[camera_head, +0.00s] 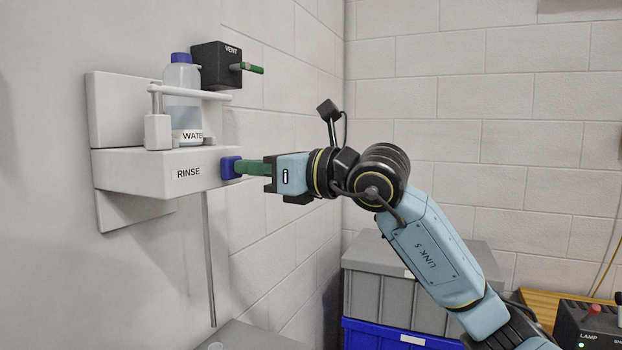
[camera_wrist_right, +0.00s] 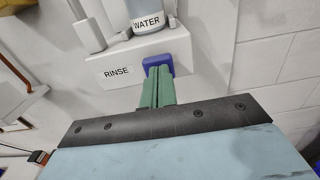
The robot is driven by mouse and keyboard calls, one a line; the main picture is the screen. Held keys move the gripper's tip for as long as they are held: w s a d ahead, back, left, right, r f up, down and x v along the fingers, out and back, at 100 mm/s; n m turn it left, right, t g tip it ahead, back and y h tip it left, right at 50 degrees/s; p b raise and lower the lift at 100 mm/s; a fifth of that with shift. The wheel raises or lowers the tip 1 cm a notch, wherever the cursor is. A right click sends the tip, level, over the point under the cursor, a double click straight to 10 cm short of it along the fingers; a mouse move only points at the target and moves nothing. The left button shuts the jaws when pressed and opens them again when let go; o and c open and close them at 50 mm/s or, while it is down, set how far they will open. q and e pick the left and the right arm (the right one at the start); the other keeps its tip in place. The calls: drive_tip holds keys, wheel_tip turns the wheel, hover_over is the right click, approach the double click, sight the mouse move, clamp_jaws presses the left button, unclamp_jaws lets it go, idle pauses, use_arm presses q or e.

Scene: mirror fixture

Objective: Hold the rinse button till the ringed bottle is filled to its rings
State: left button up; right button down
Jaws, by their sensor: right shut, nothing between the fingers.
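The blue rinse button (camera_head: 230,167) sticks out from the right end of the white RINSE unit (camera_head: 150,172). My right gripper (camera_head: 243,168) is shut and empty, its green fingertips at the button's face. In the wrist view the right gripper (camera_wrist_right: 161,75) also meets the button (camera_wrist_right: 157,62); I cannot tell whether it is pressed in. A blue-capped bottle labelled WATER (camera_head: 182,80) stands upright on the unit; no rings show on it. A thin grey tube (camera_head: 209,260) hangs below the unit. No ringed bottle can be made out. My left gripper is out of view.
A black VENT box (camera_head: 216,64) with a green lever (camera_head: 250,68) is on the wall above. A grey surface (camera_head: 250,338) lies below the tube, with a small pale round thing (camera_head: 215,346) cut off by the frame. Grey and blue crates stand behind my arm.

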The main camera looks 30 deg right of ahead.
drive_tip(key=b+v, duration=0.3)
drive_tip(key=v, duration=0.9)
drive_tip(key=shift+s+d+b, duration=0.15)
drive_tip(key=shift+s+b, duration=0.05)
drive_tip(key=shift+b, duration=0.1)
